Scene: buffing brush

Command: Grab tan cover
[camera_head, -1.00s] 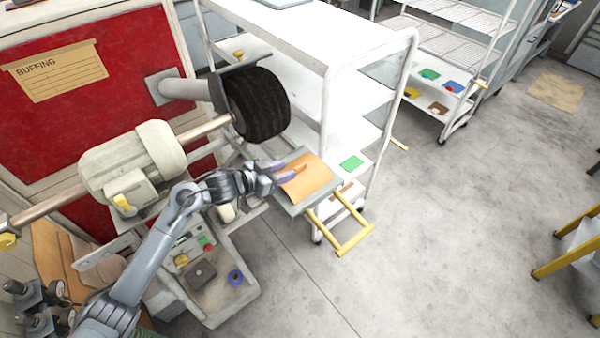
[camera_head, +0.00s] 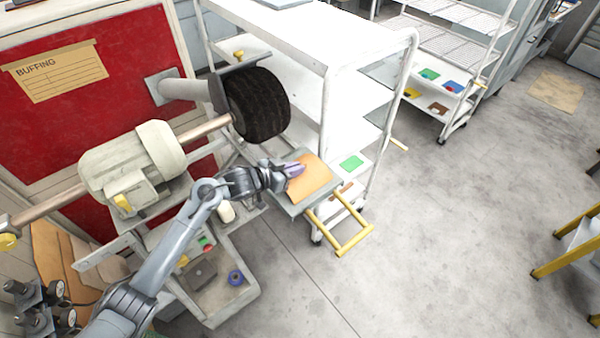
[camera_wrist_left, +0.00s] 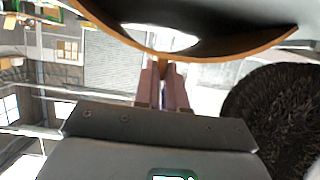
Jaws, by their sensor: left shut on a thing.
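The tan cover (camera_head: 311,181) is a curved tan sheet on a grey plate (camera_head: 291,208) at the middle of the head view. My left gripper (camera_head: 296,170) reaches it from the left and is shut on its near edge. In the left wrist view the tan rim of the cover (camera_wrist_left: 225,54) runs across the top with a dark inner side, and the two mauve fingers (camera_wrist_left: 163,84) pinch that rim. The fingers hide a little of the cover in the head view. My right gripper is not in view.
The black buffing brush (camera_head: 259,104) is above and left of the cover, and also at the right of the left wrist view (camera_wrist_left: 275,120). A white shelf cart (camera_head: 345,50) stands just behind. A yellow handle (camera_head: 352,240) sticks out in front.

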